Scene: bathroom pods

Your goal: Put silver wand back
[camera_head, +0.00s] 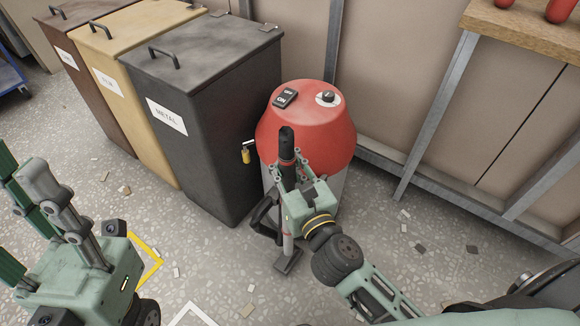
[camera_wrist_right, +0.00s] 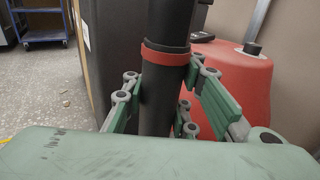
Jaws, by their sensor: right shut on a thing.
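The wand is upright, with a black grip (camera_head: 287,142) and a red ring near its top. Its silver tube (camera_head: 288,243) shows below my right gripper, ending in a dark floor nozzle (camera_head: 289,262). My right gripper (camera_head: 290,172) is shut on the black upper part. In the right wrist view the black shaft (camera_wrist_right: 165,90) with its red ring stands between the finger linkages. The wand is in front of a red-topped vacuum (camera_head: 308,130) with a grey body. I cannot tell if it touches the vacuum. My left gripper (camera_head: 22,185) is open and empty at the left.
Several lidded bins, the nearest a dark metal bin (camera_head: 205,120), stand left of the vacuum. A wooden bench (camera_head: 530,30) is at upper right. Small debris lies on the speckled floor, and a blue trolley (camera_wrist_right: 42,20) is farther off.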

